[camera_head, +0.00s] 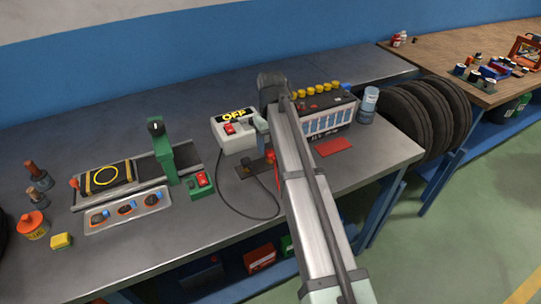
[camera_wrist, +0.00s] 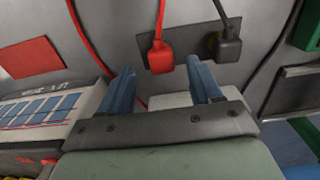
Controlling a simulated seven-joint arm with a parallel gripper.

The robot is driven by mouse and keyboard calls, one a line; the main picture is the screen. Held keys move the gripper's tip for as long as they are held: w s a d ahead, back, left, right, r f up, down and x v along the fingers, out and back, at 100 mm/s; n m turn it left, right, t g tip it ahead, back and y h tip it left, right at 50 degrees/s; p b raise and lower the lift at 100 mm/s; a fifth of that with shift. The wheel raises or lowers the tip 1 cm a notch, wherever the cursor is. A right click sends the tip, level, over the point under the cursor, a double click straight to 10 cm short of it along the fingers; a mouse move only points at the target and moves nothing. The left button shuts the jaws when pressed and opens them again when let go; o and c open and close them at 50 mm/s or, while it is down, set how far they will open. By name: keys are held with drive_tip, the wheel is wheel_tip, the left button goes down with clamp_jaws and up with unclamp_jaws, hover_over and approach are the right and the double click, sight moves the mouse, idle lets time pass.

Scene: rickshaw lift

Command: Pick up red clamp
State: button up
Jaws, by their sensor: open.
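The red clamp (camera_wrist: 160,57), with a red cable, rests on a dark plate (camera_wrist: 192,72) in the wrist view. A black clamp (camera_wrist: 228,46) with a black cable lies to its right. My gripper (camera_wrist: 160,68) is open, its two blue fingers pointing toward the plate. The red clamp appears between the fingertip lines, just beyond them, and nothing is held. In the head view my arm covers most of this spot; a bit of red by the arm (camera_head: 270,155) seems to be the clamp.
A battery (camera_head: 328,118) with yellow caps stands right of my arm, with a red mat (camera_head: 334,146) before it. A white box marked OFF (camera_head: 232,145) is close on the left. A green switch box (camera_head: 200,185) and a jig (camera_head: 108,178) lie further left.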

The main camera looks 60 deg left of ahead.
sight(271, 152)
wheel_tip(271, 152, down, 5)
drive_tip(key=shift+s+d+r, duration=0.1)
drive_tip(key=c, duration=1)
drive_tip(key=shift+c, duration=0.2)
drive_tip(key=shift+r, duration=0.1)
wheel_tip(271, 152, up, 10)
drive_tip(key=shift+f, duration=0.1)
idle(0.5)
